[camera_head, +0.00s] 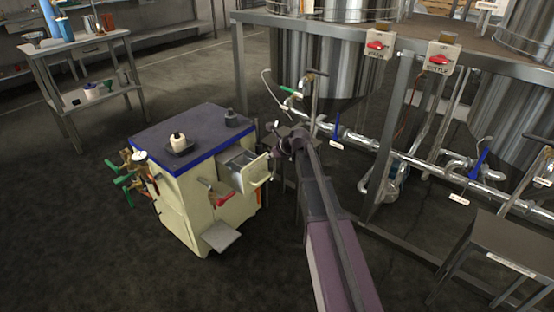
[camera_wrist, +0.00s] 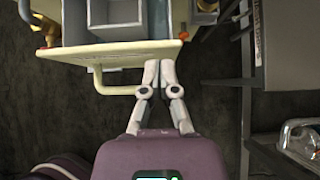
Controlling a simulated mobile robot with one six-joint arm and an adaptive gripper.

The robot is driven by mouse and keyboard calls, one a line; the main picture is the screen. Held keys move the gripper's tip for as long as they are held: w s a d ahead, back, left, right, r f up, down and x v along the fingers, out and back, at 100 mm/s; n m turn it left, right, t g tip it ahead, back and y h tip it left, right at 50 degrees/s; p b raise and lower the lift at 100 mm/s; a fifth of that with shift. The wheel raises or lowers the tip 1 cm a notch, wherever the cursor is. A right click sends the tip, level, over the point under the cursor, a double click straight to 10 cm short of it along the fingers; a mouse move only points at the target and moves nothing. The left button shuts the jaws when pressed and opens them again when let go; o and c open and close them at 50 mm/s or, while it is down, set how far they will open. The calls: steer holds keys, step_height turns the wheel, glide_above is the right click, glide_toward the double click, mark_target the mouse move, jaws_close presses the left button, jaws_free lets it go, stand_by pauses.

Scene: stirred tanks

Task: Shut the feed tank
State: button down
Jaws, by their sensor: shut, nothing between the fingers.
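Two steel tanks stand on a grey frame: a nearer-middle one (camera_head: 325,62) and one at the right edge (camera_head: 520,100). I cannot tell which is the feed tank. Pipes with blue lever handles run below them, one lever under the middle tank (camera_head: 336,127) and one at the right (camera_head: 478,164). A green-handled lever (camera_head: 291,91) sits higher, left of the middle tank's lower part. My gripper (camera_head: 287,141) is shut and empty beside the cart's open drawer (camera_head: 245,168). In the wrist view, its fingertips (camera_wrist: 151,70) are at the drawer front, close to the cream bar handle (camera_wrist: 118,91); contact is unclear.
A cream cart (camera_head: 187,205) with a blue-edged dark top stands left of my arm, with red- and green-handled fittings on its sides. Red switches on boxes (camera_head: 376,46) (camera_head: 438,60) are on the frame. A stool-like stand (camera_head: 500,245) is at lower right. Floor at front left is clear.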

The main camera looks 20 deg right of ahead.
steer(key=shift+w+a, duration=0.2)
steer(key=shift+w, duration=0.1)
glide_toward(243, 150)
steer(key=x, duration=0.5)
steer(key=shift+w+a+r, duration=0.2)
steer(key=shift+w+a, duration=0.05)
steer(key=shift+w, duration=0.1)
steer(key=shift+s+d, duration=0.1)
steer(key=shift+s, duration=0.05)
steer(key=shift+s+d, duration=0.3)
steer(key=shift+s, duration=0.1)
steer(key=s+f+p+v, duration=0.1)
steer(key=p+v, duration=0.6)
steer(key=v, duration=0.5)
steer(key=shift+d+f, duration=0.2)
steer(key=shift+d, duration=0.2)
